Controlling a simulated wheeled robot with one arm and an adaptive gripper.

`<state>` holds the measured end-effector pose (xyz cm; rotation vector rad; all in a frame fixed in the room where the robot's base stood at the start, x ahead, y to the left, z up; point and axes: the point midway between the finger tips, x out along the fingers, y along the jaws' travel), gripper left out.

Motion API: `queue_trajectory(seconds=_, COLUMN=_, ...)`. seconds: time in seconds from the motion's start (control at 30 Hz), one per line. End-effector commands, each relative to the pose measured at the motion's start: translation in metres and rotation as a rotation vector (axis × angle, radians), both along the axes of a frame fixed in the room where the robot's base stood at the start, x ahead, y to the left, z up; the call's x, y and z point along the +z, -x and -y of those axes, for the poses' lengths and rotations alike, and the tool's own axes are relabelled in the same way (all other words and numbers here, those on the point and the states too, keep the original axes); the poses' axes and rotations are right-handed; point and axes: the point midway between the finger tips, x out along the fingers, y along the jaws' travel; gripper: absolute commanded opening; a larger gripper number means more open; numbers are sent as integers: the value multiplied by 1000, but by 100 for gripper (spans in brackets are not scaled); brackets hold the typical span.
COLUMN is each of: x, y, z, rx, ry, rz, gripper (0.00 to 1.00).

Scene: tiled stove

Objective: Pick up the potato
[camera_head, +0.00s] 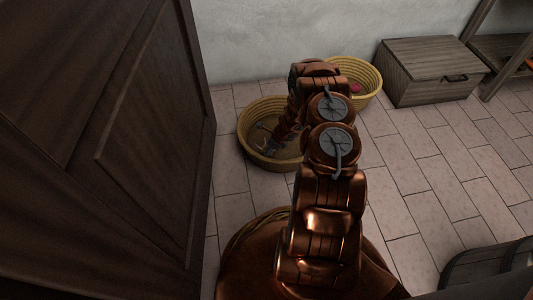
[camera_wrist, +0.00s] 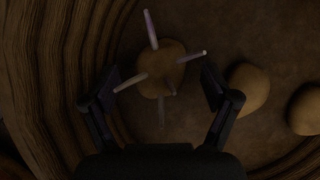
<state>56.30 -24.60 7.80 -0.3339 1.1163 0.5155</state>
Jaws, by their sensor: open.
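My gripper (camera_wrist: 159,76) is open inside a round woven basket, its two dark fingers spread left and right. A roundish brown potato (camera_wrist: 172,55) lies between and just beyond the fingertips, with several thin pale sticks on or poking out of it. Whether the fingers touch it I cannot tell. Two more potatoes, one nearer (camera_wrist: 250,88) and one at the right edge (camera_wrist: 305,110), lie on the basket floor. In the head view my arm reaches over the yellow basket (camera_head: 246,122), and my gripper (camera_head: 268,146) is low inside it. The potatoes cannot be made out there.
The ribbed basket wall (camera_wrist: 45,80) rises close to the left finger. A second yellow basket (camera_head: 372,82) with a pinkish thing (camera_head: 355,88) stands behind. A wooden chest (camera_head: 430,75) is farther right. A dark wooden panel (camera_head: 110,150) stands at left.

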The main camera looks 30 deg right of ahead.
Motion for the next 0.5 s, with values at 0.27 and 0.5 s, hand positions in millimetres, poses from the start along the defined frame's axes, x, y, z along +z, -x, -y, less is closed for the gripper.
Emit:
queue_trajectory(seconds=0.27, x=-6, y=-3, z=-1, rx=-1, ry=1, rz=2, gripper=87)
queue_trajectory(seconds=0.5, x=-6, y=-3, z=-1, rx=0, ry=1, rz=1, gripper=65)
